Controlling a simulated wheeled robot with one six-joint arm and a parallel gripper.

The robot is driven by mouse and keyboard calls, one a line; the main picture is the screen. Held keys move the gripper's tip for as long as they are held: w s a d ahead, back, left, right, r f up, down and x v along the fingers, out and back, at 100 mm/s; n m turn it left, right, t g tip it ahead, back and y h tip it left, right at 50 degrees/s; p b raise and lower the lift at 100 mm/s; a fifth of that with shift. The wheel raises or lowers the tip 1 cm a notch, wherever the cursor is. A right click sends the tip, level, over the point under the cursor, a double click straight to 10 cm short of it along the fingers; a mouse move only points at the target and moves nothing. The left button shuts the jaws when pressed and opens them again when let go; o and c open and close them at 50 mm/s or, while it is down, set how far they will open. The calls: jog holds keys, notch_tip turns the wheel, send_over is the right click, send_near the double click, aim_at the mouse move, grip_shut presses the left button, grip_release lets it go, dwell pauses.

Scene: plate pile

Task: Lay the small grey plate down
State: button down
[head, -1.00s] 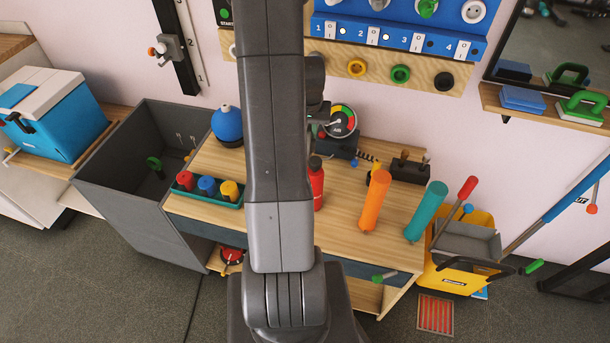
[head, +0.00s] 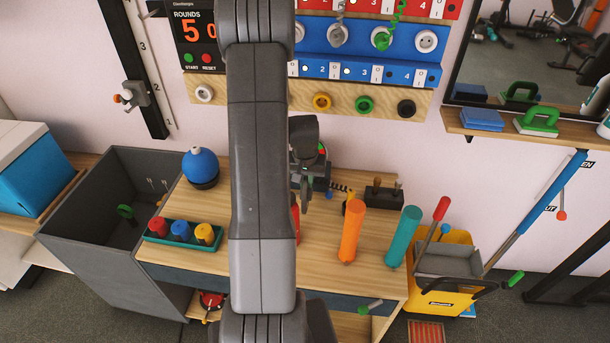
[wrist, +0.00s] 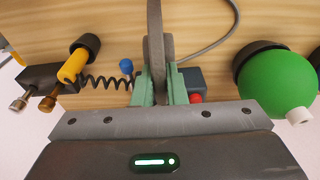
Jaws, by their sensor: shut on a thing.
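In the wrist view, the small grey plate (wrist: 155,35) stands nearly edge-on between the green fingers of my gripper (wrist: 158,88). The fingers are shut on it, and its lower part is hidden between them. Wooden bench top shows behind it; I cannot tell whether the plate touches the wood. In the head view, my gripper (head: 305,188) is over the back middle of the wooden bench (head: 325,240), just right of my arm. The plate cannot be made out clearly there, and my arm hides part of the bench.
Near my gripper are a green ball (wrist: 275,85) on a dark base, a yellow cylinder (wrist: 74,65) with a black end and a coiled cord (wrist: 105,82). Orange (head: 352,232) and teal (head: 403,237) cylinders stand to the right.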

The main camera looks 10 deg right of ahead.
jog(key=shift+f, duration=1.85)
jog(key=shift+f, duration=0.2)
jog(key=c, duration=1.5)
grip_release()
jog(key=shift+o, duration=0.2)
